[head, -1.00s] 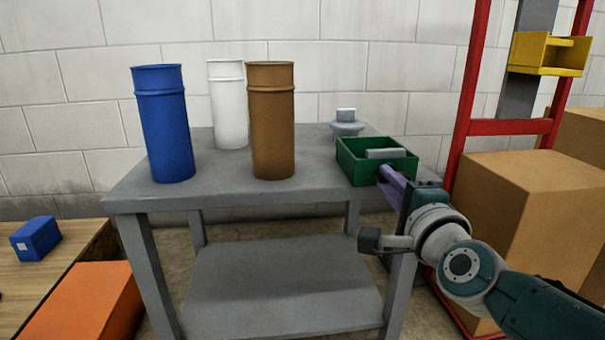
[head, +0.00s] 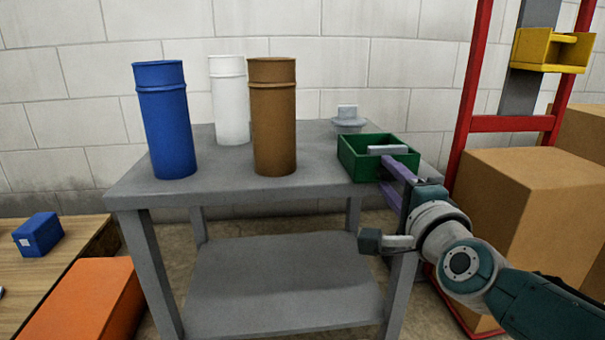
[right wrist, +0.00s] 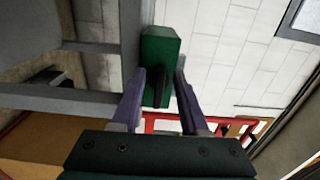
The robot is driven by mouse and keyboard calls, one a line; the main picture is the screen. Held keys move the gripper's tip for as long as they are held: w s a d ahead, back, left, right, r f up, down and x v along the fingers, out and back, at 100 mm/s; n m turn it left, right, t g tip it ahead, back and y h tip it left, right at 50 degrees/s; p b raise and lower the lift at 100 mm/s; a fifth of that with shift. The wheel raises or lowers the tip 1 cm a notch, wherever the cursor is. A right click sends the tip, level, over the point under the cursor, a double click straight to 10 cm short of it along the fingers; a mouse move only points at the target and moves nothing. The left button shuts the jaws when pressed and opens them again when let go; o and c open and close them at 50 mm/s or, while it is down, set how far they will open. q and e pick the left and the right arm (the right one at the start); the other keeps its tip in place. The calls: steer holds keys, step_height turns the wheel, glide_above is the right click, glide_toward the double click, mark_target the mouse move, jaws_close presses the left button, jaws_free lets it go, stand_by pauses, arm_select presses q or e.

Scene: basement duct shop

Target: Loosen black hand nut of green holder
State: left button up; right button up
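The green holder (head: 362,170) is an open box with a grey piece (head: 387,149) in it, at the right front of the grey table. In the right wrist view, the green holder (right wrist: 158,48) is ahead, with a dark upright piece, apparently the black hand nut (right wrist: 161,92), on its near face. My right gripper (head: 388,168) has purple fingers at the holder's near right corner. In the right wrist view, my right gripper (right wrist: 162,68) is open, one finger on each side of the nut, with gaps visible. The nut is hidden in the head view. My left gripper is out of view.
Blue (head: 166,125), white (head: 229,105) and brown (head: 273,125) cylinders stand on the grey table (head: 222,180). A grey round part (head: 348,121) is behind the holder. A red rack (head: 466,110) and cardboard boxes (head: 520,210) stand close at right. The table's front middle is clear.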

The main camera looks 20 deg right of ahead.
steer(key=shift+s+a+p, duration=0.1)
steer(key=shift+s+p, duration=0.2)
steer(key=shift+s, duration=0.05)
steer(key=p+v, duration=0.3)
steer(key=v, duration=0.6)
steer(key=shift+p, duration=0.35)
steer(key=shift+s, duration=0.1)
